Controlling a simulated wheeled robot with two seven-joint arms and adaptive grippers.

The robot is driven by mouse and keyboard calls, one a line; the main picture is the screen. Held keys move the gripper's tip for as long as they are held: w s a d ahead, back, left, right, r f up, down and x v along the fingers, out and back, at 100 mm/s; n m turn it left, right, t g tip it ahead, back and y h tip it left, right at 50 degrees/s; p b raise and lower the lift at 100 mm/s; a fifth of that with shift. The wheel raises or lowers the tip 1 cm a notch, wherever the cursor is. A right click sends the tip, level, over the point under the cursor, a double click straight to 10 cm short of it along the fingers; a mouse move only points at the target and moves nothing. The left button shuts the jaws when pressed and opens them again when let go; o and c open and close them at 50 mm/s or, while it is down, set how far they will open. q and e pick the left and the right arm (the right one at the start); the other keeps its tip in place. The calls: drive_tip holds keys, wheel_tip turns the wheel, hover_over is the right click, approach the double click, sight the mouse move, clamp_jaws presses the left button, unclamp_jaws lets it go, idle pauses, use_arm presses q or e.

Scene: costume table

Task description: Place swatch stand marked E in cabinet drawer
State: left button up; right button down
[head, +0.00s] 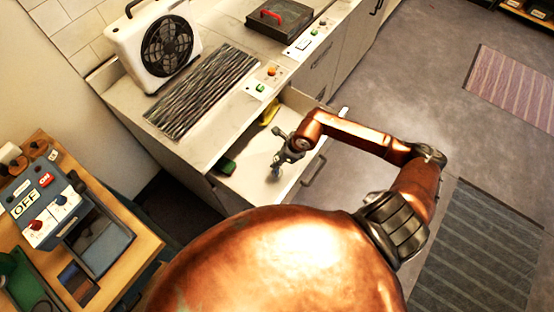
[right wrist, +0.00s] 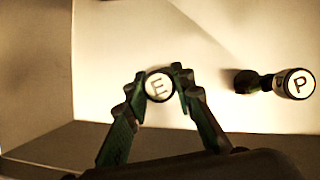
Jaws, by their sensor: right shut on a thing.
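The swatch stand marked E (right wrist: 158,86) shows its round white top between the two fingers of my right gripper (right wrist: 160,88) in the right wrist view. In the head view my right gripper (head: 284,156) reaches into the open cabinet drawer (head: 247,186), and a small bluish part of the stand (head: 276,170) shows below it. The fingers are shut on the stand. It is over the pale drawer floor; whether it touches the floor I cannot tell. My left gripper is not in view.
A stand marked P (right wrist: 298,84) lies in the drawer right of my gripper in the wrist view. In the head view the drawer also holds a yellow thing (head: 269,112) and a green thing (head: 227,167). A fan heater (head: 160,50) stands on the counter above.

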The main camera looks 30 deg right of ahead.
drive_tip(key=c, duration=1.6)
unclamp_jaws()
drive_tip(key=o, duration=0.4)
drive_tip(key=shift+o, duration=0.2)
drive_tip(key=shift+r, duration=0.15)
drive_tip(key=shift+r+p, duration=2.2)
drive_tip(key=shift+r, duration=1.2)
